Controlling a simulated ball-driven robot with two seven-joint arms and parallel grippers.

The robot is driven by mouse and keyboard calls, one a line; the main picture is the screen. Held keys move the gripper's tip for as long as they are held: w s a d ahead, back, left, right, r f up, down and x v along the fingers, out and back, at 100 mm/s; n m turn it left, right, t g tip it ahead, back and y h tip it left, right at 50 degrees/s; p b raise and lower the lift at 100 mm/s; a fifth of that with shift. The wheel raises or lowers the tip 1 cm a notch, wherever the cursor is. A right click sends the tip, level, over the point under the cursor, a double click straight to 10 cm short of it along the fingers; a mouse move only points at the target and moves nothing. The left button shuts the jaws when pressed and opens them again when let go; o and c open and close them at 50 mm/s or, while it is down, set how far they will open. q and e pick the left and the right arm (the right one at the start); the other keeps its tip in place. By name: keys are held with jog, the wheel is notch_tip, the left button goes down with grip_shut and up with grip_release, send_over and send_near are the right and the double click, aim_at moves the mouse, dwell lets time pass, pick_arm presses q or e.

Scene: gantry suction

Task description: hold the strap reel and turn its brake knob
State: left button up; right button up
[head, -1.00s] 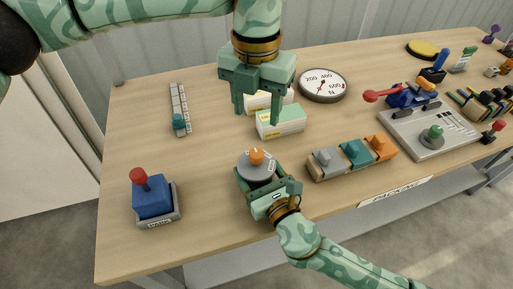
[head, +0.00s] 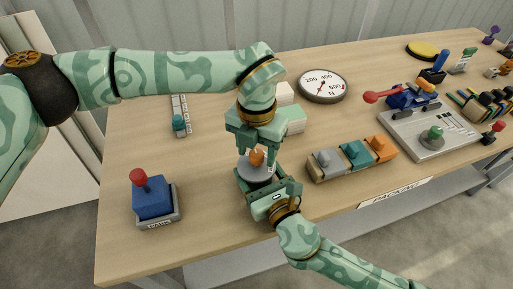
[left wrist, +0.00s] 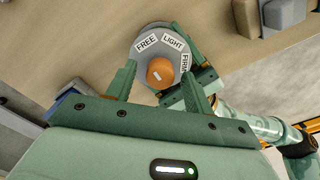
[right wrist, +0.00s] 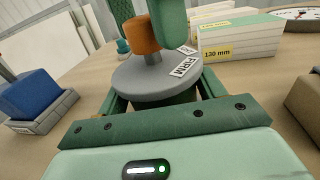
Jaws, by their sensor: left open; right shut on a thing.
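The strap reel (head: 258,174) is a grey disc near the table's front edge, with an orange brake knob (head: 257,158) on top. In the left wrist view the reel (left wrist: 151,44) carries labels FREE, LIGHT and FIRM around the orange knob (left wrist: 160,72). My right gripper (head: 262,187) is shut on the reel from the front; the right wrist view shows its fingers on either side under the disc (right wrist: 155,78). My left gripper (head: 256,152) is open above the reel, pointing down, its fingers to either side of the knob. Whether they touch the knob is unclear.
A blue box with a red knob (head: 151,198) stands left. A row of grey, teal and orange blocks (head: 352,160) lies right. White-green boxes (head: 295,119) and a round dial (head: 322,86) stand behind. A control panel (head: 430,135) is farther right.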

pick_arm(q)
jog(key=c, duration=1)
jog(key=shift+m, duration=0.4)
jog(key=m, duration=1.6)
jog(key=shift+w+m, duration=0.1)
jog(key=shift+m, duration=0.2)
jog(key=m, duration=0.6)
jog(key=shift+m, duration=0.4)
